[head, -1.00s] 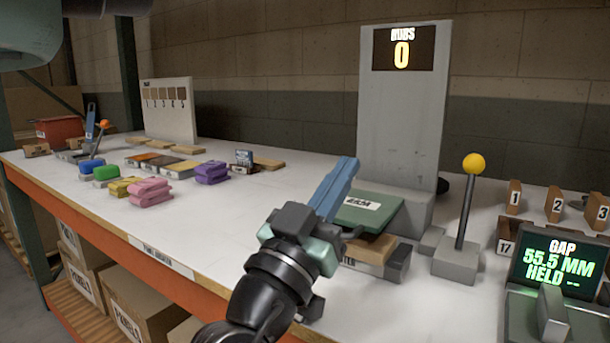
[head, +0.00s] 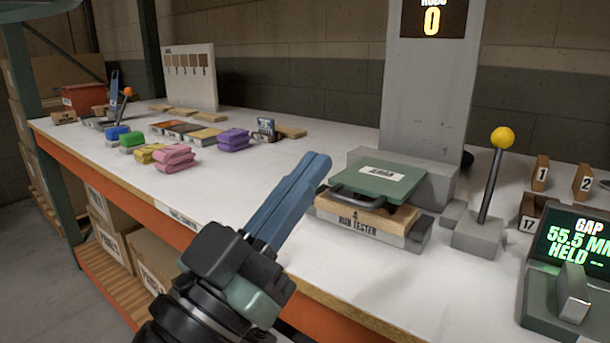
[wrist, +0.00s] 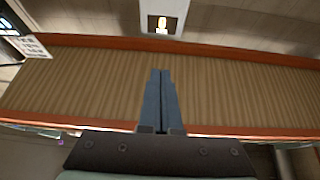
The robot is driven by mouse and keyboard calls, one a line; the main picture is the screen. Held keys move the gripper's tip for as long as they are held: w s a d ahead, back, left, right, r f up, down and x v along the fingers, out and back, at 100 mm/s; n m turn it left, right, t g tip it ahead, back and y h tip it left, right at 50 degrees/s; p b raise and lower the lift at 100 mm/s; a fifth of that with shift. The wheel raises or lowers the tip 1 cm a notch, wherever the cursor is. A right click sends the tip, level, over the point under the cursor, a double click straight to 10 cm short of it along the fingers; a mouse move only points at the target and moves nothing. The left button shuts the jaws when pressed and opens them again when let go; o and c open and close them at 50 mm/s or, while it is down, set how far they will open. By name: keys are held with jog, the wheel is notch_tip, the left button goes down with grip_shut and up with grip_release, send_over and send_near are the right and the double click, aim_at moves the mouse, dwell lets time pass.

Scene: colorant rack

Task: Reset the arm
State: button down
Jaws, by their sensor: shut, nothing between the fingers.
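My gripper (head: 318,163) has long blue fingers pressed together and holds nothing. In the head view it is raised over the front edge of the white bench (head: 330,283), pointing up and to the right, left of the rub tester (head: 375,225). The tester has a green top plate with a handle and a wooden front.
A yellow-knobbed lever (head: 490,190) and a gap display (head: 575,245) stand right of the tester. Pink (head: 175,158), purple (head: 234,139), green and blue blocks lie on the left. A grey tower (head: 430,80) rises behind the tester. The bench's middle is bare.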

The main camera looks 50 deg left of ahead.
dwell(0.3)
jog(key=w+d+r+m+t+h, duration=0.1)
jog(key=w+d+r+h, duration=0.2)
jog(key=d, duration=0.4)
jog(key=w+d+r+m+t, duration=0.1)
jog(key=w+d+r, duration=0.35)
jog(key=d, duration=0.25)
jog(key=s+d+r+t+h, duration=0.25)
jog(key=d+r, duration=0.35)
jog(key=d, duration=0.6)
notch_tip(320, 180, up, 34)
jog(key=p, duration=3.3)
jog(key=shift+w+p, duration=0.2)
jog(key=shift+p, duration=0.15)
